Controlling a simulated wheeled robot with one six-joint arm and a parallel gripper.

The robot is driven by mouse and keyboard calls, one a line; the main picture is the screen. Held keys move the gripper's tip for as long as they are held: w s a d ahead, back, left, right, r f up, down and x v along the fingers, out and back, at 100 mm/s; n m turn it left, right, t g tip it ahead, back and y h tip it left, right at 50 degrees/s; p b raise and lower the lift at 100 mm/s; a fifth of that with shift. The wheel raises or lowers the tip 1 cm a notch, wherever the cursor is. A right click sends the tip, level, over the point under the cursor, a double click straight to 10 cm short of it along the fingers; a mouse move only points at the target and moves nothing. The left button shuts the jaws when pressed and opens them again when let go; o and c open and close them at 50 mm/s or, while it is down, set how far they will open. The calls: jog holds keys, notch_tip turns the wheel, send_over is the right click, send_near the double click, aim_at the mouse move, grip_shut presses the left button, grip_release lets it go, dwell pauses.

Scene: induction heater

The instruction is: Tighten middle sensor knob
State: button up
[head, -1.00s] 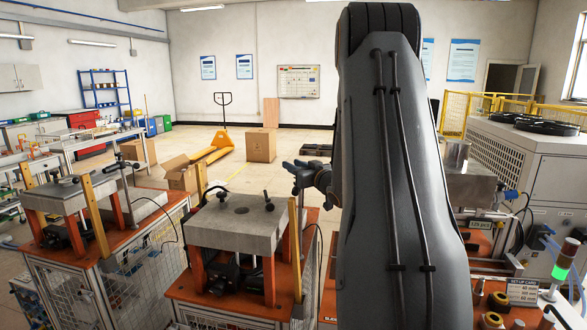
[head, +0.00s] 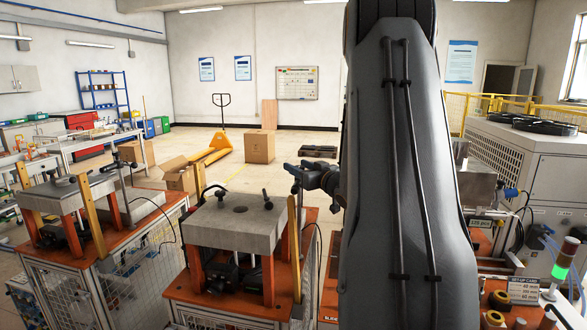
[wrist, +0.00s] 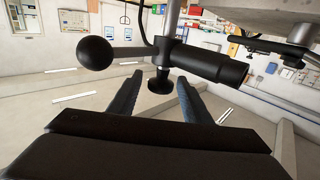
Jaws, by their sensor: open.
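In the wrist view, a black sensor clamp holds a black cylindrical sensor (wrist: 212,64) and a bar with a black ball end (wrist: 95,53). A small dark knob (wrist: 160,84) sticks out of the clamp toward me. My gripper (wrist: 159,78) is open, with one finger on each side of the knob and a visible gap on both sides. I cannot tell how deep the knob sits between the fingers. In the head view my gripper (head: 312,178) is beside the middle station's block (head: 235,222), partly hidden by my arm. The knob is not clear there.
A grey plate (wrist: 255,12) and a black part (wrist: 270,45) show at the upper right of the wrist view. A wooden post (head: 292,235) stands at the middle station's right edge. Another station (head: 65,195) stands left. Open floor with boxes (head: 260,146) lies behind.

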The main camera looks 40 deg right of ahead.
aim_at(302, 168)
jog(key=s+b, duration=0.1)
jog(key=s, duration=0.3)
jog(key=shift+s+a, duration=0.2)
jog(key=shift+a, duration=0.1)
